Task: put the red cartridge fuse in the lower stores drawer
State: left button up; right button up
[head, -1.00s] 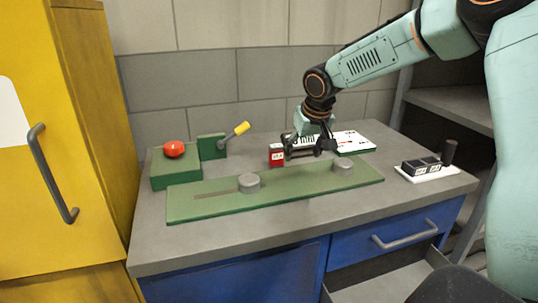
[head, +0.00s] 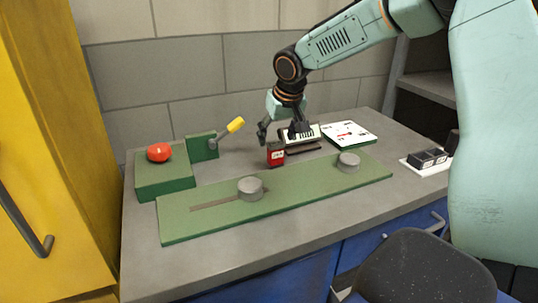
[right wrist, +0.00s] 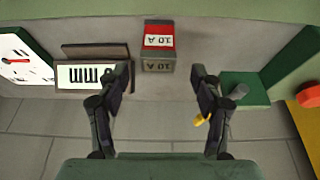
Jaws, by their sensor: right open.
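The red cartridge fuse (head: 275,155) stands upright on the grey bench top, behind the green slotted plate. In the right wrist view it is a red and grey block marked 10 A (right wrist: 158,42). My right gripper (head: 281,135) is open and empty, just above and behind the fuse. In the wrist view the fuse lies ahead of the gap between its fingers (right wrist: 160,75), with no contact visible. The blue drawer front (head: 385,240) with a grey handle is partly hidden. The lower drawer is mostly hidden behind a dark rounded shape. My left gripper is not in view.
The green plate (head: 225,215) carries two grey knobs. A green box with a red button (head: 159,152) and a yellow-tipped lever (head: 235,125) stand at left. A keyed device (head: 302,137), a white dial panel (head: 348,133) and black blocks (head: 427,158) are to the right.

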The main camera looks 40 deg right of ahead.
aim_at(280, 143)
jog(key=shift+f, duration=0.45)
jog(key=shift+w+d+f, duration=0.1)
jog(key=shift+d+f, duration=0.25)
jog(key=shift+f, duration=0.25)
jog(key=shift+d+f, duration=0.3)
jog(key=shift+f, duration=0.3)
jog(key=f, duration=0.1)
jog(key=w+f, duration=0.1)
jog(key=w+f+b, duration=0.1)
jog(key=shift+w+a+f, duration=0.15)
jog(key=shift+a+f, duration=0.1)
jog(key=shift+a, duration=0.05)
jog(key=shift+s+d+f, duration=0.1)
jog(key=shift+s+d, duration=0.1)
jog(key=shift+d, duration=0.15)
jog(key=shift+w+a, duration=0.2)
jog(key=shift+a, duration=0.1)
jog(key=c, duration=0.4)
jog(key=shift+s+d, duration=0.15)
jog(key=shift+d, duration=0.05)
jog(key=c, duration=0.6)
jog(key=shift+a, duration=0.1)
jog(key=c, duration=0.3)
